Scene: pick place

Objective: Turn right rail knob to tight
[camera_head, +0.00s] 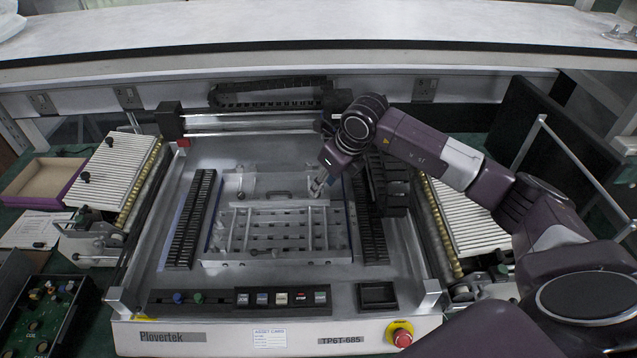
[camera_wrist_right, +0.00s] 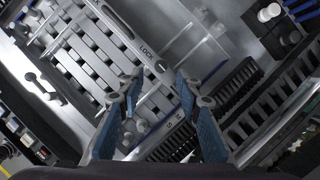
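My right gripper (camera_wrist_right: 157,84) is open, with its two blue-padded fingers spread apart and nothing seen between them. In the head view, the right gripper (camera_head: 318,187) hangs low over the upper right part of the metal fixture (camera_head: 235,258). In the right wrist view, a grey rail (camera_wrist_right: 122,28) marked "LOCK" runs diagonally toward the gap between the fingertips. A small round slotted part (camera_wrist_right: 160,66) lies on this rail just beyond the fingertips; I cannot tell whether it is the right rail knob. No tight mark is readable. My left gripper is not in view.
Black slotted strips flank the fixture, left (camera_head: 190,225) and right (camera_head: 367,232). A button panel (camera_head: 240,298) and a red emergency stop (camera_head: 402,338) are at the front. Ribbed trays stand at left (camera_head: 115,170) and right (camera_head: 465,215). A shelf (camera_head: 300,30) spans the back.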

